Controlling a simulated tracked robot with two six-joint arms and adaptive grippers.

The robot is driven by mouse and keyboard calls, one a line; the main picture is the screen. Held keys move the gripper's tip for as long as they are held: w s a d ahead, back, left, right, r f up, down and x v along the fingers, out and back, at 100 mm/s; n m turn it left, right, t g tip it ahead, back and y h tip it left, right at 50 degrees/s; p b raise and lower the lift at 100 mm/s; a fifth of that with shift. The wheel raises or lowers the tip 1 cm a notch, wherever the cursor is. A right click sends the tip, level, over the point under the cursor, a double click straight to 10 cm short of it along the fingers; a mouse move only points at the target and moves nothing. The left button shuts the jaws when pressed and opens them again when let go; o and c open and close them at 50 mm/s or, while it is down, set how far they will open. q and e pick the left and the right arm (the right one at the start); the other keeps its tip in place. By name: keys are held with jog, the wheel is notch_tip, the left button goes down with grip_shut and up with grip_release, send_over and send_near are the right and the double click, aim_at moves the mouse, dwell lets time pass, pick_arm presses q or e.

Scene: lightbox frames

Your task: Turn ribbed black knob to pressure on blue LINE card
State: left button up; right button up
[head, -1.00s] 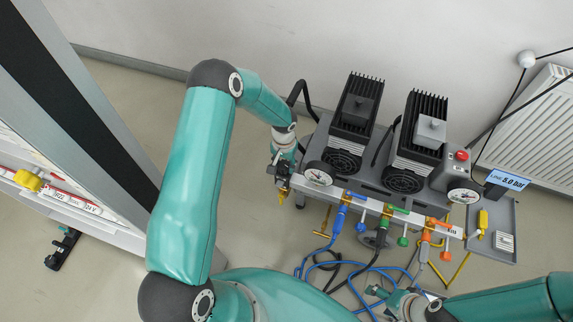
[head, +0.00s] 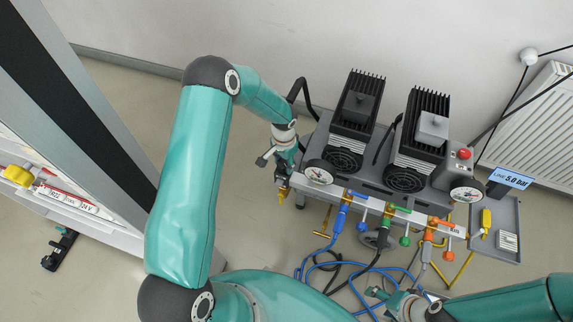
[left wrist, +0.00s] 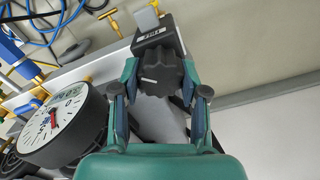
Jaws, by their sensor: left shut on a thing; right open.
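The ribbed black knob (left wrist: 158,72) with a white pointer line shows in the left wrist view, on a regulator with a small label. My left gripper (left wrist: 160,84) is shut on it, one finger on each side. In the head view my left gripper (head: 281,178) is at the left end of the manifold and mostly hides the knob. A white dial gauge (head: 319,173) sits beside it; the left wrist view shows its red needle (left wrist: 50,122). The blue LINE card (head: 510,179) reads 5.0 bar. My right gripper (head: 378,296) is open and empty at the bottom, small in view.
Two black finned pumps (head: 358,100) stand behind the manifold (head: 372,203). Blue, green and orange fittings with hoses hang along its front. A second gauge (head: 466,193) and a grey tray (head: 508,215) are at the right. A cabinet with a yellow knob (head: 18,176) stands at the left.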

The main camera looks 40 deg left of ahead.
aim_at(284, 162)
pick_arm(q)
jog(key=m+b, duration=0.1)
jog(key=m, duration=0.3)
jog(key=shift+w+m, duration=0.1)
jog(key=shift+m, duration=0.2)
jog(key=m, duration=0.3)
jog(key=shift+m, duration=1.2)
jog(key=shift+a+r, duration=0.1)
jog(key=o, duration=1.1)
jog(key=shift+o, duration=0.2)
notch_tip(284, 162, up, 12)
